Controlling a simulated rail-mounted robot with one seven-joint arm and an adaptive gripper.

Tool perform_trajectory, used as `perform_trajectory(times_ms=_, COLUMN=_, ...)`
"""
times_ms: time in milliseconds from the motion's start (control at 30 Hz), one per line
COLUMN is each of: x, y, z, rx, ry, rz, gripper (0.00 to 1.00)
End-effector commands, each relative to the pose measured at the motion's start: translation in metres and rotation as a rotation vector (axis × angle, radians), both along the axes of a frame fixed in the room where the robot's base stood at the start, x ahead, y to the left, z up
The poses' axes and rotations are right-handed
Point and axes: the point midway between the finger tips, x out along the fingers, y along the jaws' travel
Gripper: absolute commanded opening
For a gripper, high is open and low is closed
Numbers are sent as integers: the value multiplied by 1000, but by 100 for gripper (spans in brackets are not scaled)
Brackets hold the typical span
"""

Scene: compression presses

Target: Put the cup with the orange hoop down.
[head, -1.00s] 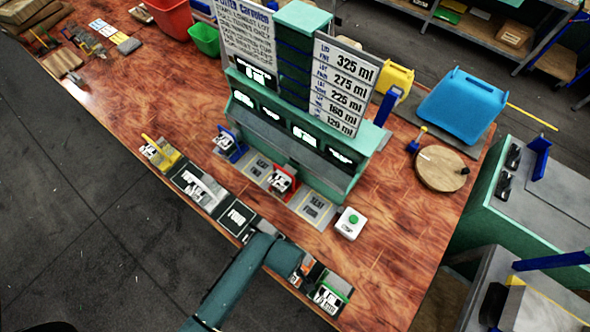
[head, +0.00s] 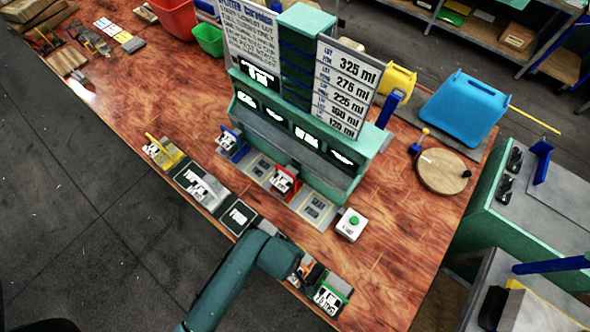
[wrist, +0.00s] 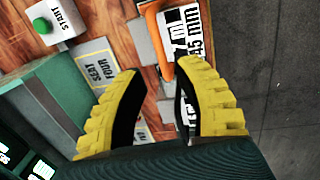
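The cup with the orange hoop (wrist: 162,42) shows in the wrist view. Its hoop lies just beyond my fingertips, close to the right one, with a black-and-white label (wrist: 188,40) beside it. My gripper (wrist: 158,78) has its two yellow fingers apart, with a clear gap and nothing visibly clamped between them. In the head view the orange hoop (head: 313,273) is small, beside the end of my arm at the table's front edge. My arm hides part of this spot, so the cup's base is not clear.
A green-marked block (head: 330,298) stands just right of the orange hoop. The press station (head: 290,140) is behind, with labelled seats and a white start button box (head: 350,224). A dark pad (head: 238,217) lies left of my arm. Bare wood lies to the right.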

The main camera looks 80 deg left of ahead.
Motion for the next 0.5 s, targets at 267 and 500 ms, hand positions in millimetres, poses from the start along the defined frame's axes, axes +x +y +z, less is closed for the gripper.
perform_trajectory(times_ms=267, x=-5, y=-3, z=43, rx=0, ry=0, rz=0, gripper=33)
perform_trajectory(times_ms=500, x=-6, y=-3, z=44, rx=-1, ry=1, rz=0, gripper=33)
